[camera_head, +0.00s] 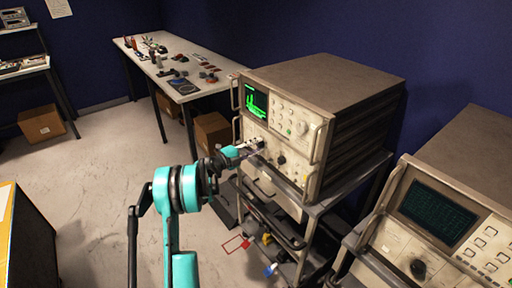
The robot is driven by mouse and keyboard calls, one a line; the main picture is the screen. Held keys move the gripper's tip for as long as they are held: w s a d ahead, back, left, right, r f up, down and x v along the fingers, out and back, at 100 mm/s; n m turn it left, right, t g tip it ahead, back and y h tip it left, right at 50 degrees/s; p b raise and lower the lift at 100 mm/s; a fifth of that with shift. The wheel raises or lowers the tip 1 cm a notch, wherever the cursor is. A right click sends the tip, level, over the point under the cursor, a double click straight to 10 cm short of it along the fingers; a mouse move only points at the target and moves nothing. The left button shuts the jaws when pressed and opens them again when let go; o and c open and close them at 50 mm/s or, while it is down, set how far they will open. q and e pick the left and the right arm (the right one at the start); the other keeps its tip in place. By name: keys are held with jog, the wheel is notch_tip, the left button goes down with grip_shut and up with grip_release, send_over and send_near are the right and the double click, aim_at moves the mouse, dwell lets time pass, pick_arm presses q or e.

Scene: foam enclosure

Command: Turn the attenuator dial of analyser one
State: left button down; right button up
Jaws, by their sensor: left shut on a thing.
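An analyser (325,85) with a lit green trace on its screen stands on a cart in the middle of the view. My left gripper (258,147) reaches its front panel from the left, at the lower part below the screen. The gripper is shut on a dial there; the fingers hide most of that dial, so its pointer setting cannot be read. Another dark knob (282,160) shows just right of the fingers. No label naming the analyser or the dial is readable. My right gripper is not in view.
A second analyser (438,212) with a dim screen stands at the right. The cart's shelf edge (318,207) sticks out below the first analyser, with coloured items lower down. A white workbench (172,62) with small parts stands behind. Cardboard boxes (41,124) sit on the floor.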

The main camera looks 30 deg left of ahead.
pick_arm(q)
jog(key=c, duration=1.2)
grip_release()
jog(key=v, duration=1.2)
jog(key=shift+f, duration=0.1)
